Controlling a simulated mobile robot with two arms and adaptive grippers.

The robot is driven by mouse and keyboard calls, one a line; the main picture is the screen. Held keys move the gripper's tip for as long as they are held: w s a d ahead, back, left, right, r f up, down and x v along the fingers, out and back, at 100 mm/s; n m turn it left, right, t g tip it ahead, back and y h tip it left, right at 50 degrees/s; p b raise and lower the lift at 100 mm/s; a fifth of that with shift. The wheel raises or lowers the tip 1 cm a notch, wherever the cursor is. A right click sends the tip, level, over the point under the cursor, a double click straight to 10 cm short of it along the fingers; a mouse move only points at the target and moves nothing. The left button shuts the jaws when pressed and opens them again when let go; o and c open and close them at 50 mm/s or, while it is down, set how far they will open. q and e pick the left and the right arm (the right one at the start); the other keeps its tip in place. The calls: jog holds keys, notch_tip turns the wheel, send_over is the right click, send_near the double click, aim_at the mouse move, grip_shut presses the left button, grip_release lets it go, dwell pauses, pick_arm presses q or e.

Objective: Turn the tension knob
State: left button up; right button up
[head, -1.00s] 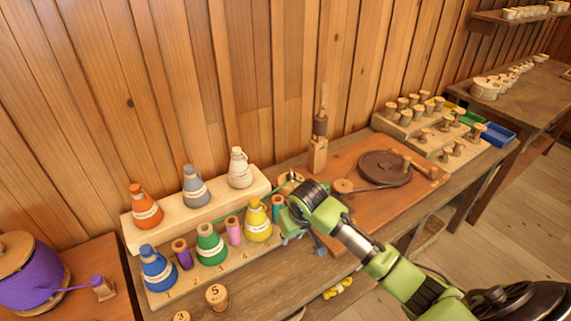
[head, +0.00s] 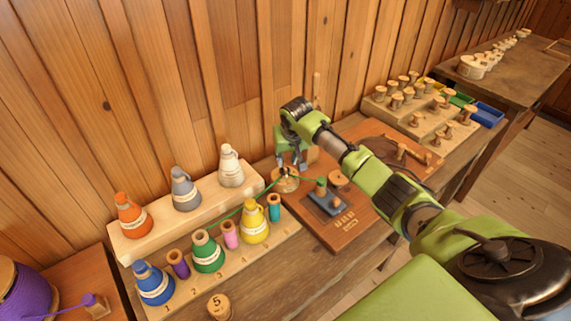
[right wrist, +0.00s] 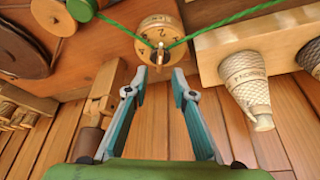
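The tension knob (head: 286,182) is a round wooden dial on the board's left part, with green thread running past it. In the right wrist view the knob (right wrist: 165,42) shows dark numbers, a small metal post at its middle, and the green thread bent in a V there. My right gripper (head: 291,164) is just above and behind the knob in the head view. In the right wrist view its two teal fingers (right wrist: 160,76) are apart with nothing between them, the tips just short of the knob's rim. My left gripper is not in view.
Several coloured thread cones, such as the yellow one (head: 255,224), stand on a stepped rack left of the knob. A dark block with small posts (head: 327,201) sits right of it. A wooden upright (right wrist: 103,98) is close beside the fingers in the wrist view.

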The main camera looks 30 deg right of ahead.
aim_at(285, 168)
jog(key=x, duration=0.4)
jog(key=shift+w+f, duration=0.15)
jog(key=shift+f, duration=0.15)
jog(key=shift+w+d+f, duration=0.1)
jog(key=shift+w+f, duration=0.05)
jog(key=shift+f, duration=0.25)
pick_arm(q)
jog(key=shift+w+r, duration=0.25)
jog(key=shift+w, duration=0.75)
pick_arm(e)
jog(key=shift+f, duration=0.1)
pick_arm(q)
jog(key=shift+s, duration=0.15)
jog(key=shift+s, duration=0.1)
pick_arm(e)
grip_shut()
